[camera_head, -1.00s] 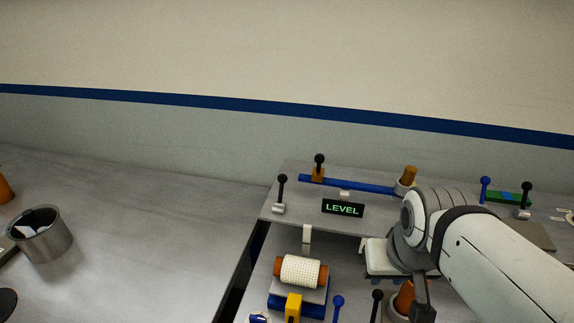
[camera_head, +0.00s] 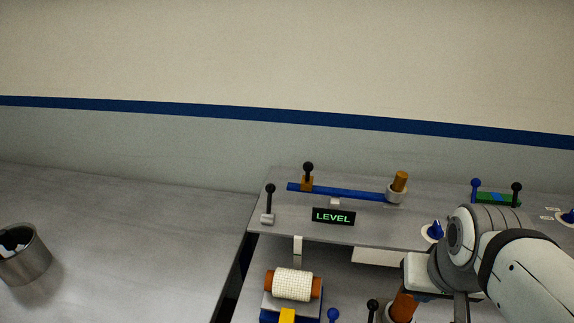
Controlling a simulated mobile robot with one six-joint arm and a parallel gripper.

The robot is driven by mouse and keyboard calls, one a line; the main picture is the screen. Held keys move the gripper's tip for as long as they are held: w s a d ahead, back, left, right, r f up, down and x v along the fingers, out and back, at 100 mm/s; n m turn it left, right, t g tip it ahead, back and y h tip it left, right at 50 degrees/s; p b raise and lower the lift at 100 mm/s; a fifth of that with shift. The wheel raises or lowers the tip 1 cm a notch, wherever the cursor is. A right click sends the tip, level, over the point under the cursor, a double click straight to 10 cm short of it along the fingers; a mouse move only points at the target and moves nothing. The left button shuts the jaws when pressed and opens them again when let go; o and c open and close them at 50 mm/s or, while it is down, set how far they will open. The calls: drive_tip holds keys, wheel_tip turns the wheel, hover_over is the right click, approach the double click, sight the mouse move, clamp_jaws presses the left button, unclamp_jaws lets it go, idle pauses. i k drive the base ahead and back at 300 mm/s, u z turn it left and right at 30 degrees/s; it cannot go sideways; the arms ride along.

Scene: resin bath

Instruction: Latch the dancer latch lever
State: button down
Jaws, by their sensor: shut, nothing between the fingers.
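A blue dancer-like bar (camera_head: 350,193) lies nearly level on the rear panel, with an orange cylinder (camera_head: 400,182) at its right end. A black-knobbed lever (camera_head: 308,168) stands upright on an orange block (camera_head: 307,184) at its left end. Another black-knobbed lever (camera_head: 269,190) stands on a grey base further left. I cannot tell which is the dancer latch lever. My gripper (camera_head: 461,307) hangs at the lower right, partly cut off by the frame edge, apart from both levers. It is shut and empty; its tips are not clearly visible.
A green "LEVEL" display (camera_head: 333,216) sits before the bar. A white roll (camera_head: 292,284) lies below it. A blue knob (camera_head: 435,231) is beside my arm. More levers (camera_head: 516,192) stand at right.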

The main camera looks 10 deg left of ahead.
sight(270, 188)
drive_tip(key=z, duration=0.1)
drive_tip(key=k, duration=0.9)
drive_tip(key=u, duration=0.45)
drive_tip(key=i, duration=1)
drive_tip(key=u, duration=0.05)
